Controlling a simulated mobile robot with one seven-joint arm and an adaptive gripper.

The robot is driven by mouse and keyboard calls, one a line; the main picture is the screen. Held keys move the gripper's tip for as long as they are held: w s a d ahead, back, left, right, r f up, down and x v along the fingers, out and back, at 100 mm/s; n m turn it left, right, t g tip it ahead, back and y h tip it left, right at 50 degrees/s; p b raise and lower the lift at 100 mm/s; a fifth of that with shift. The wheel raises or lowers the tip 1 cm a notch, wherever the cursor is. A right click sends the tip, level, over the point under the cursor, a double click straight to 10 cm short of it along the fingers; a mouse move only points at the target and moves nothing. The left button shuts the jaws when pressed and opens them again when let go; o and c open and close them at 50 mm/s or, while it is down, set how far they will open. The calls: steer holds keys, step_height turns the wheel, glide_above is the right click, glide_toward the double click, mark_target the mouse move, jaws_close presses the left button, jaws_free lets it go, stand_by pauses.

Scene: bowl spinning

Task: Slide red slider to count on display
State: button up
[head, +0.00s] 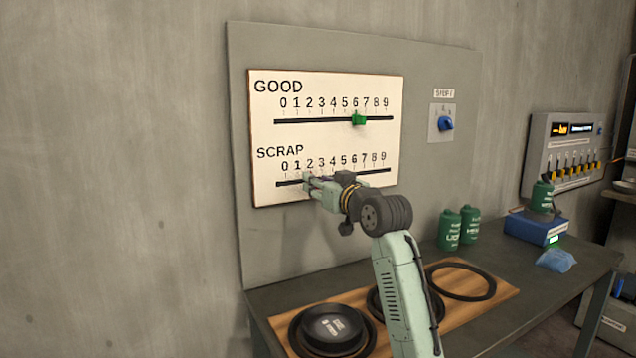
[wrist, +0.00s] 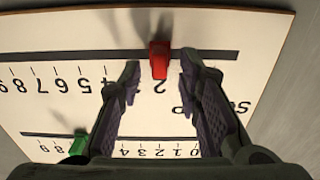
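The red slider (wrist: 159,60) sits on the lower SCRAP track (wrist: 70,57), by the digit 2 in the wrist view. My gripper (wrist: 159,75) is open, with one finger on each side of the red slider and visible gaps. In the head view my gripper (head: 312,184) is at the SCRAP track near 2 and hides the red slider. The green slider (head: 358,119) is at about 6 on the GOOD track; it also shows in the wrist view (wrist: 78,145). A display (head: 570,129) on the right wall panel is too small to read.
The white scale board (head: 330,138) hangs on a grey panel. A blue knob (head: 445,123) is right of it. Below, the table holds black bowls (head: 332,328), green canisters (head: 449,230) and a blue box (head: 536,229) with a small lit green screen.

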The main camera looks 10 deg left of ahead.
steer(key=v, duration=1.1)
